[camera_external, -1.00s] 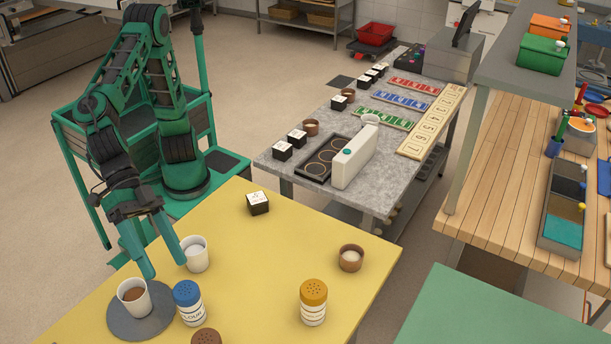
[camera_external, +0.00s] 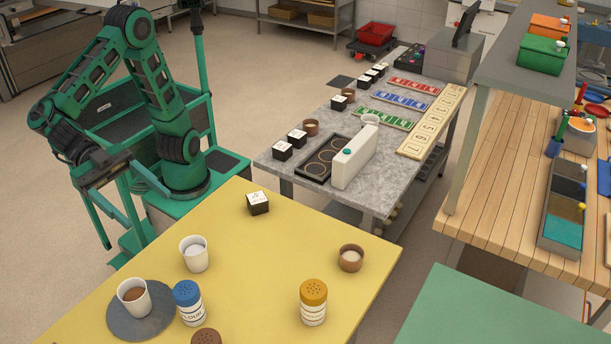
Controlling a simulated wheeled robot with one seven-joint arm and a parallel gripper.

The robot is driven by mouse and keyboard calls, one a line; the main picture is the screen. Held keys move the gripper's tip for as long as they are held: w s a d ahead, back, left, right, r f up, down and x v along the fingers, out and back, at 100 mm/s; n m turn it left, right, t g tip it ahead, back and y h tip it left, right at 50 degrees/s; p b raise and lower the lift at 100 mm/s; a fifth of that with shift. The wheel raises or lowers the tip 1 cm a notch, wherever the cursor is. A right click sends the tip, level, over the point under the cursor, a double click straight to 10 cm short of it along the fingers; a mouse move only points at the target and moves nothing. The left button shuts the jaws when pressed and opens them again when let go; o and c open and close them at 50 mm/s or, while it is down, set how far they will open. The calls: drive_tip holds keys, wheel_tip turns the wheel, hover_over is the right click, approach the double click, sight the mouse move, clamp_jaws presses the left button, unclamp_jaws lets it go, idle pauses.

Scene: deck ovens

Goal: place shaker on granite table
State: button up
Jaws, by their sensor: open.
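Three shakers stand on the yellow table (camera_external: 262,262): a blue-lidded one (camera_external: 188,304) marked flour at the front left, an orange-lidded one (camera_external: 313,302) to its right, and a brown-lidded one (camera_external: 206,337) cut off by the bottom edge. The grey granite table (camera_external: 378,190) stands behind, to the right. No shaker is on it. My gripper (camera_external: 153,216) is open and empty, beyond the left edge of the yellow table, apart from all the shakers.
A cup of brown contents (camera_external: 134,297) stands on a grey round mat (camera_external: 150,327) by the blue-lidded shaker. A white cup (camera_external: 194,254), a small brown bowl (camera_external: 351,257) and a black box (camera_external: 258,203) share the yellow table. A white upright block (camera_external: 354,156) and a black tray (camera_external: 313,167) occupy the granite table's near end.

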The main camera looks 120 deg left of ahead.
approach(197, 302)
drive_tip(key=f, duration=0.1)
drive_tip(key=x, duration=1)
drive_tip(key=shift+w+f, duration=0.3)
drive_tip(key=shift+f, duration=0.05)
drive_tip(key=c, duration=1.4)
drive_tip(key=shift+r, duration=0.15)
drive_tip(key=shift+r, duration=0.6)
drive_tip(key=a+r, duration=0.9)
drive_tip(key=a, duration=0.2)
drive_tip(key=shift+w+a+r, duration=0.15)
drive_tip(key=shift+a+r, duration=0.1)
drive_tip(key=shift+a, duration=0.1)
